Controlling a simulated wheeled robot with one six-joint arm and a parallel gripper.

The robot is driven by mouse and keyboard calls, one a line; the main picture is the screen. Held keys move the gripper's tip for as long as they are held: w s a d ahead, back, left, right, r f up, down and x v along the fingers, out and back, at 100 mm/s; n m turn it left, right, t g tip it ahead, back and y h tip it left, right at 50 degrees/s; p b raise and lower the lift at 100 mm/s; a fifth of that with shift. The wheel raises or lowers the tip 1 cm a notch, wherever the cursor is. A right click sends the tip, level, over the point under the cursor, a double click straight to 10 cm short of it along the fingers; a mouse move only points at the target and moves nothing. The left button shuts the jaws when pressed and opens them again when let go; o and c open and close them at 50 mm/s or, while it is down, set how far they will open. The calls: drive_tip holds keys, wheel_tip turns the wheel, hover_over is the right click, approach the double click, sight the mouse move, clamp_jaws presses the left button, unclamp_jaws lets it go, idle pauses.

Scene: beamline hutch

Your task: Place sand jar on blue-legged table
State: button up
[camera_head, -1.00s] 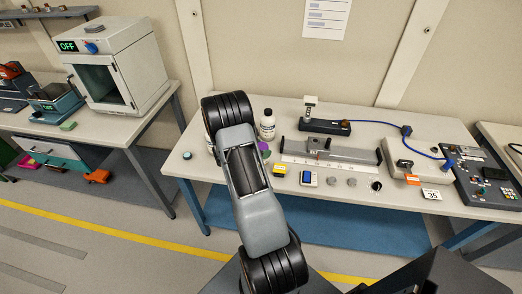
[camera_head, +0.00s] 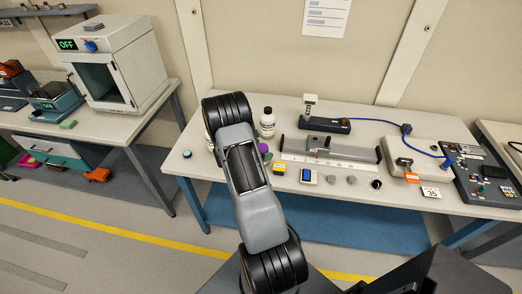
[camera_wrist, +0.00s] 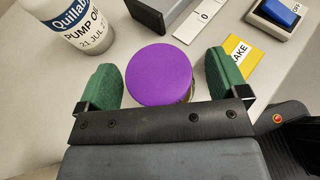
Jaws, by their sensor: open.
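A jar with a round purple lid (camera_wrist: 160,74) stands on the blue-legged table (camera_head: 190,168). In the wrist view it is between the green fingertips of my gripper (camera_wrist: 162,80), seen from above. A sliver of its tan side shows below the lid; I read no label on it. My gripper is open around it, with a small gap at each finger. In the head view the purple lid (camera_head: 263,148) shows just right of my arm, which hides most of my gripper.
A white labelled bottle (camera_wrist: 82,22) stands close to the left finger; it also shows in the head view (camera_head: 267,124). A yellow card (camera_wrist: 238,54) lies near the right finger. A rail with a ruler (camera_head: 335,150) is to the right. A grey-legged table (camera_head: 118,128) stands left.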

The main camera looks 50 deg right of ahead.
drive_tip(key=shift+r+p, duration=0.35)
drive_tip(key=b+v, duration=0.2)
drive_tip(key=v, duration=1)
drive_tip(key=s+a+r+m+t+y, duration=0.2)
drive_tip(key=s+a+r+m+y, duration=0.2)
drive_tip(key=a, duration=0.4)
drive_tip(key=s+a+r+m+t+y, duration=0.3)
drive_tip(key=s+a+r+m+y, duration=0.1)
drive_tip(key=a+r+m, duration=0.2)
drive_tip(key=s+a+r+m+t+y, duration=0.2)
drive_tip(key=s+a+r+m+y, duration=0.2)
drive_tip(key=a+r, duration=0.3)
drive_tip(key=shift+s+a+m+y, duration=0.2)
drive_tip(key=shift+a+m+y, duration=0.45)
drive_tip(key=shift+a, duration=0.9)
